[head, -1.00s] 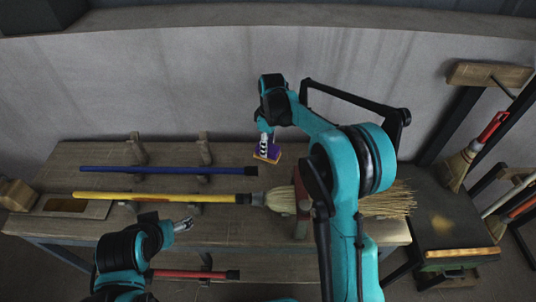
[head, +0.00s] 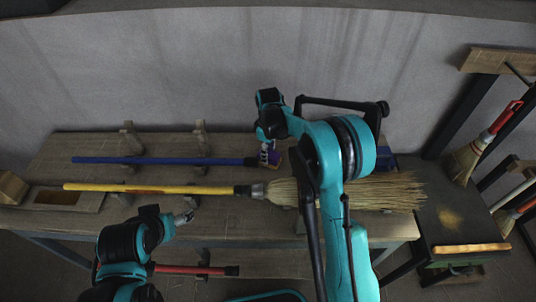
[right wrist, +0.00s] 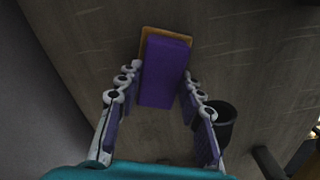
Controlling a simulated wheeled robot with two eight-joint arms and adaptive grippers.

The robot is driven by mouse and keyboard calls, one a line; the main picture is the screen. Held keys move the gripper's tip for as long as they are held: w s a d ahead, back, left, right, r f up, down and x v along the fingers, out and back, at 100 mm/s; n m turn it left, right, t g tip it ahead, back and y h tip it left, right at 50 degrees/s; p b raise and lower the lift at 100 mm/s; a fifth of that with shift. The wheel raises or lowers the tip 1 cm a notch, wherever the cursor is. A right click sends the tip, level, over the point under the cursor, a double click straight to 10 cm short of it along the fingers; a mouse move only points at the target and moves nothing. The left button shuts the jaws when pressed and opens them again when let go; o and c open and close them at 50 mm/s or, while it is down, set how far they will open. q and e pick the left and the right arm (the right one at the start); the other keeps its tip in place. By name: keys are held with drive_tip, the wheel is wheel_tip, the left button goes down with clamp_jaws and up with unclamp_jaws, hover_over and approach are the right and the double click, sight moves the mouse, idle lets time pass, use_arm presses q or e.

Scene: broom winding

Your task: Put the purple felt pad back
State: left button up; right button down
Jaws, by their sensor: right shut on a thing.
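The purple felt pad (right wrist: 165,72) sits between the fingers of my right gripper (right wrist: 158,95) in the right wrist view, with a tan-edged block behind it. In the head view my right gripper (head: 268,156) is just right of the blue handle's black end, over the back of the bench. The pad is mostly hidden there. My right gripper is shut on it; I cannot tell whether the pad touches the bench. My left gripper (head: 187,216) is in front of the yellow broom handle, with nothing visible in it; its finger gap is too small to judge.
The blue handle (head: 155,160) and the broom (head: 150,188) with straw bristles (head: 390,192) lie across the wooden bench (head: 85,145). Wooden posts (head: 128,138) stand behind. A red handle (head: 190,269) lies lower in front. A dark cylinder (right wrist: 227,118) is close to my right fingers.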

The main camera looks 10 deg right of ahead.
drive_tip(key=c, duration=1)
unclamp_jaws()
drive_tip(key=shift+r, duration=0.1)
wheel_tip(320, 180, up, 10)
drive_tip(key=r+p, duration=0.1)
drive_tip(key=p, duration=0.3)
wheel_tip(320, 180, up, 10)
drive_tip(key=m+t, duration=0.6)
drive_tip(key=m, duration=0.3)
hover_over(308, 193)
drive_tip(key=w, duration=0.5)
drive_tip(key=shift+m+t, duration=0.5)
drive_tip(key=shift+m, duration=0.4)
drive_tip(key=s, duration=0.1)
drive_tip(key=s+f, duration=0.1)
drive_tip(key=s, duration=0.1)
drive_tip(key=s+f, duration=0.1)
drive_tip(key=shift+s+a, duration=0.1)
drive_tip(key=shift+s, duration=0.15)
drive_tip(key=shift+s+f, duration=0.25)
drive_tip(key=shift+s, duration=0.05)
